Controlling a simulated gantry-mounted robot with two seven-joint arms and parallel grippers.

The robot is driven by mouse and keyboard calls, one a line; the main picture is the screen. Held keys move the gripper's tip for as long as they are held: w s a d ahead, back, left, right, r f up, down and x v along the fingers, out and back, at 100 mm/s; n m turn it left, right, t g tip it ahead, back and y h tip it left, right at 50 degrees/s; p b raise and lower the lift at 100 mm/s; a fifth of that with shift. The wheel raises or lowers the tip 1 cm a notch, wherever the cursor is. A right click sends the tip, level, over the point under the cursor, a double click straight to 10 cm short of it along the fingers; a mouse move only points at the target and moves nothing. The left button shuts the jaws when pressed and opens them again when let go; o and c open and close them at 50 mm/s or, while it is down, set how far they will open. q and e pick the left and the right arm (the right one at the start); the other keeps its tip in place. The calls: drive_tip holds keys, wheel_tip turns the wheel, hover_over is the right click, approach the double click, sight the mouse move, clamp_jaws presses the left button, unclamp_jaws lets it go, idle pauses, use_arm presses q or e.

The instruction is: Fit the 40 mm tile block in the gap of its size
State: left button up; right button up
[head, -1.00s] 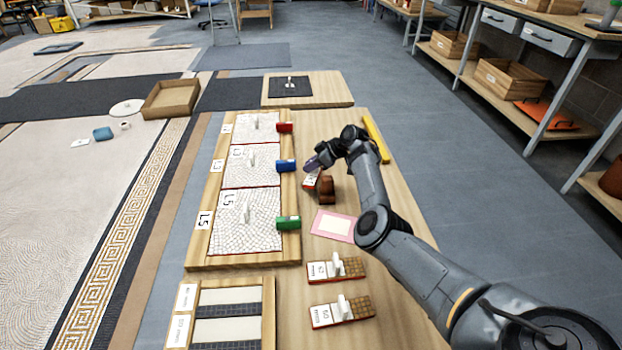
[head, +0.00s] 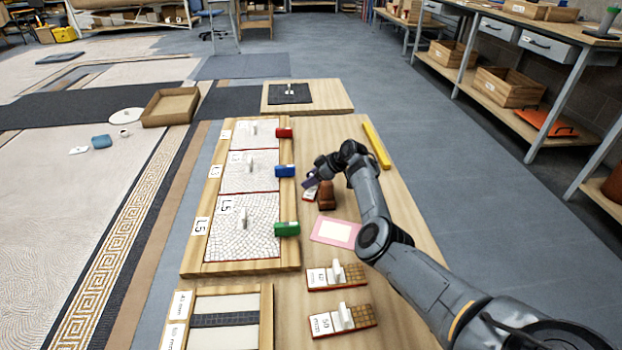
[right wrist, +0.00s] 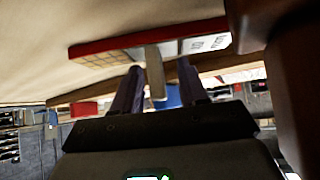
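A small white-and-red tile block (head: 309,194) lies beside the large panels, partly hidden by my right gripper (head: 309,181). In the right wrist view the block (right wrist: 110,57) appears upside down, with a red edge, a tan tile part and a printed label too blurred to read. Its upright handle (right wrist: 154,72) stands between the two fingers of my right gripper (right wrist: 160,88), with a gap visible on one side. Two other handled blocks (head: 335,276) (head: 343,319) lie nearer. The gap board (head: 267,309) is at the bottom, cut off by the frame. My left gripper is not visible.
A brown object (head: 327,196) stands close beside the right gripper. A pink-framed card (head: 335,231) lies nearer. Three mosaic panels sit in a wooden frame (head: 197,262) with red, blue and green clips (head: 287,229). A yellow bar (head: 376,146) lies at the right.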

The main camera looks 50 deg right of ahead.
drive_tip(key=shift+r, duration=0.1)
drive_tip(key=shift+r, duration=0.3)
drive_tip(key=p+v, duration=0.7)
drive_tip(key=v, duration=0.3)
drive_tip(key=shift+r+p, duration=0.2)
drive_tip(key=shift+p, duration=0.1)
drive_tip(key=shift+o, duration=0.8)
drive_tip(key=shift+s+r, duration=0.2)
drive_tip(key=shift+s, duration=0.15)
drive_tip(key=o, duration=0.4)
drive_tip(key=shift+s+d+r+p, duration=0.1)
drive_tip(key=shift+s+r+p, duration=0.05)
drive_tip(key=shift+s+p, duration=0.2)
